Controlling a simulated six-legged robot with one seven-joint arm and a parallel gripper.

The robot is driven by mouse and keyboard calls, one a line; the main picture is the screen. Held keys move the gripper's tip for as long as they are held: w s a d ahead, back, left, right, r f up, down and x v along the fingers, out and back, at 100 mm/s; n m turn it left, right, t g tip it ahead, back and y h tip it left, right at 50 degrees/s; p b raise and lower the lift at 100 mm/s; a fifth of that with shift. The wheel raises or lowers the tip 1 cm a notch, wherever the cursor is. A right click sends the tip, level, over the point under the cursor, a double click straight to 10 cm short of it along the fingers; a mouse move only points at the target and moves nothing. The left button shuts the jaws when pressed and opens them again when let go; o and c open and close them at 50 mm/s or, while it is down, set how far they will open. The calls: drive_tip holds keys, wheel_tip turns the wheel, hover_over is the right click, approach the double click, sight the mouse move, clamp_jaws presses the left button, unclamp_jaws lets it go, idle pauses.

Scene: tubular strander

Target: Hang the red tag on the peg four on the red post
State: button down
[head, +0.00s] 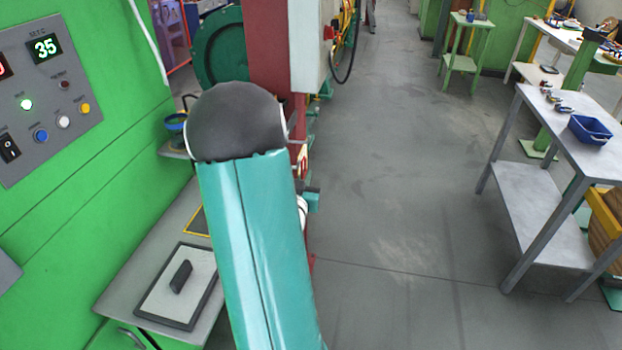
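The red post (273,50) stands upright behind my arm, a little left of the picture's middle. My arm covers much of its lower part. A small red and white patch (302,160) shows at the right edge of my arm; I cannot tell whether it is a tag or part of the post. Peg four cannot be made out. My gripper does not show clearly, and the arm's far end is hidden behind its own teal link and dark rounded joint.
A green cabinet with a control panel (45,95) is close on the left. Below it a grey worktop (130,285) holds a framed tray (210,287) with a dark handle. A grey table (570,150) with a blue bin (589,131) stands right. The floor between is clear.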

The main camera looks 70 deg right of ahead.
drive_tip(key=w, duration=0.1)
drive_tip(key=w+f, duration=0.1)
drive_tip(key=w, duration=0.1)
drive_tip(key=w+a+f, duration=0.1)
drive_tip(key=w, duration=0.1)
drive_tip(key=shift+w, duration=0.15)
idle(0.9)
drive_tip(key=shift+d, duration=0.1)
drive_tip(key=c, duration=1.6)
unclamp_jaws()
